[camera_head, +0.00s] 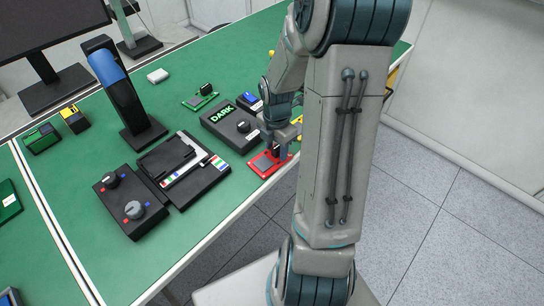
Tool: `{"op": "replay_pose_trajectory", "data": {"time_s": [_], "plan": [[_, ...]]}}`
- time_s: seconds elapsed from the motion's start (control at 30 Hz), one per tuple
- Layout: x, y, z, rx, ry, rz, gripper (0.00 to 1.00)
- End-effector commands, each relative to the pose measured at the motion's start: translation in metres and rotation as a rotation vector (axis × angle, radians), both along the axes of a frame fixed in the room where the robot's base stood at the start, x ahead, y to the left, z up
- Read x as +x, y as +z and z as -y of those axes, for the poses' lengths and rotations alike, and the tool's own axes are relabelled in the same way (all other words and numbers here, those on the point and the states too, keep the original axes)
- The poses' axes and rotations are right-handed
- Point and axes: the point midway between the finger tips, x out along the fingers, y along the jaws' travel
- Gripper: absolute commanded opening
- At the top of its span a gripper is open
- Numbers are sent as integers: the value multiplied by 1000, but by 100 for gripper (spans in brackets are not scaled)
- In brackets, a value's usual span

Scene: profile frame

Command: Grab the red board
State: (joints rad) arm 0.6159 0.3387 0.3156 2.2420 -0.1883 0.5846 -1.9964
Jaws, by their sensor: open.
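The red board (262,168) lies flat on the green table near its front edge. It has a grey patch on top, and its right part is partly covered by my gripper. My gripper (275,150) is right over the board, pointing down, with its jaws open. I cannot tell whether the fingertips touch the board. My large arm links hide the area to the right of it.
A black frame fixture (190,170) and a black knob box (130,203) are to the left. A green board (199,98) and a monitor (45,45) are farther back. The table edge is close in front.

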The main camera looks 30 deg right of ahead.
Motion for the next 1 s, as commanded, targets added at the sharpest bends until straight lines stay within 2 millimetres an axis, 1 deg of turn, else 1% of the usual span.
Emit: {"op": "replay_pose_trajectory", "data": {"time_s": [0.07,0.27,0.3,0.33,0.43,0.47,0.8,0.87,1.0], "plan": [[0,-4,0,0,1,-2,44],[0,-4,0,0,0,0,44],[0,-4,0,0,0,0,38],[0,-4,0,0,0,0,30],[0,-4,0,0,0,0,2],[0,-4,0,0,0,0,0],[0,-3,0,-1,-1,1,0],[0,0,0,-1,-1,1,0],[1,12,1,-2,-3,4,0]]}}
